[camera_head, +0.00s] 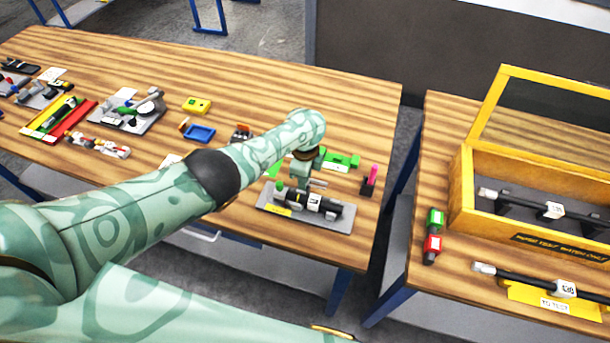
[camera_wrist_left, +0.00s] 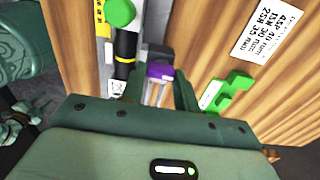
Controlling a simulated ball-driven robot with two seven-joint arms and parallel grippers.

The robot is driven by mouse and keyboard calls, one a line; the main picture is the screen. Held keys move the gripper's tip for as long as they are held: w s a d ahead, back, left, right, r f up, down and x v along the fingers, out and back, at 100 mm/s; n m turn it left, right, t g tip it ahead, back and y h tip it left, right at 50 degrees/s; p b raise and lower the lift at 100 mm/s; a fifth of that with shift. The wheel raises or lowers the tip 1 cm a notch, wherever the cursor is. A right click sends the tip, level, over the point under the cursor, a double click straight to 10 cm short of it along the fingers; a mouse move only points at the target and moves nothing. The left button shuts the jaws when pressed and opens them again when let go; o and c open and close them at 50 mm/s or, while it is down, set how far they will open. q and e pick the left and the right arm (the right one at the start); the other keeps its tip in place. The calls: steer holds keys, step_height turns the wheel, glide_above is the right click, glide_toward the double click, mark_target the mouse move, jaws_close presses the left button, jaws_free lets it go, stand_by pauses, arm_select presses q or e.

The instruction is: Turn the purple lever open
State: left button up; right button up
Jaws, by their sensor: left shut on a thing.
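The purple lever (camera_wrist_left: 160,72) shows in the left wrist view between the fingers of my left gripper (camera_wrist_left: 158,90), which is shut on it. The lever is beside a black cylinder with a yellow band (camera_wrist_left: 125,45) and a green round knob (camera_wrist_left: 120,12). In the head view this fixture (camera_head: 318,204) lies on a grey plate (camera_head: 335,224) near the table's right end. My left gripper (camera_head: 308,182) is just above and behind it there, and the lever is hidden. How far the lever is turned cannot be told. My right gripper is not in view.
Green blocks (camera_head: 343,160) and a pink upright piece on a dark base (camera_head: 371,178) stand close by. A blue tray (camera_head: 199,134) and several other fixtures lie further left. A second table on the right bears a yellow open-lidded case (camera_head: 462,195), across a gap.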

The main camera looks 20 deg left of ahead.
arm_select(q)
steer(key=o, duration=1)
step_height(320, 180, up, 16)
steer(key=p, duration=0.9)
steer(key=shift+r, duration=0.15)
